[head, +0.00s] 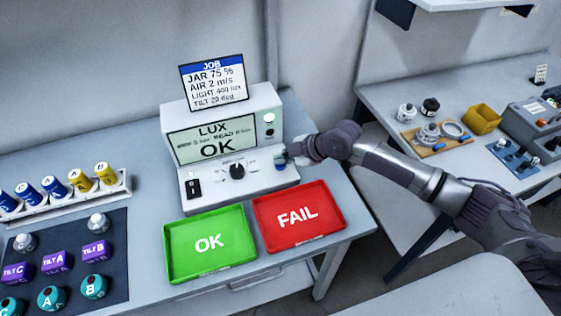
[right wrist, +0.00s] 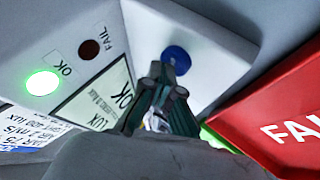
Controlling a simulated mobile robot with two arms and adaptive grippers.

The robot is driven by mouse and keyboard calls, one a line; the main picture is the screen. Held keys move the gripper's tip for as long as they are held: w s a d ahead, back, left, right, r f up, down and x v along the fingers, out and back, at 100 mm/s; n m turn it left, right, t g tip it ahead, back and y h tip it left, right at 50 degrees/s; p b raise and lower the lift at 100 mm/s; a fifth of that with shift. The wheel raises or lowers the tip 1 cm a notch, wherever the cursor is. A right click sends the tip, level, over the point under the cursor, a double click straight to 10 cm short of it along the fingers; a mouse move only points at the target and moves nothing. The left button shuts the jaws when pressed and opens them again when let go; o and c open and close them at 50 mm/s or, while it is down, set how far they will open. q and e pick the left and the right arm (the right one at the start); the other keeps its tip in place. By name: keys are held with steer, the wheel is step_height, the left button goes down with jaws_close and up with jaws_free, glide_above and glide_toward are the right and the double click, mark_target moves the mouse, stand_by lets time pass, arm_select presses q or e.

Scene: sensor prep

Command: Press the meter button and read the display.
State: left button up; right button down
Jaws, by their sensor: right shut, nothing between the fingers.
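The white meter (head: 222,105) stands on the left table. Its display (head: 212,140) reads "LUX", a small line I cannot read surely, and a large "OK"; it also shows in the right wrist view (right wrist: 98,108). The green lamp (head: 269,118) by "OK" is lit, also in the right wrist view (right wrist: 42,83); the lamp (right wrist: 89,50) by "FAIL" is dark. The blue button (right wrist: 176,58) is on the meter's lower panel. My right gripper (right wrist: 165,76) is shut and empty, its tips close to the button; I cannot tell whether they touch. My left gripper is not in view.
A job card (head: 213,84) on the meter reads JAR 75 %, AIR 2 m/s, LIGHT 400 lux, TILT 20 deg. A green OK tray (head: 180,262) and a red FAIL tray (head: 270,234) sit empty in front. Sensors sit on a dark mat (head: 117,222) at left.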

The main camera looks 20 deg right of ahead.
steer(key=shift+r, duration=0.6)
steer(key=shift+p, duration=0.3)
step_height(320, 180, up, 5)
steer(key=p, duration=0.4)
stand_by(0.4)
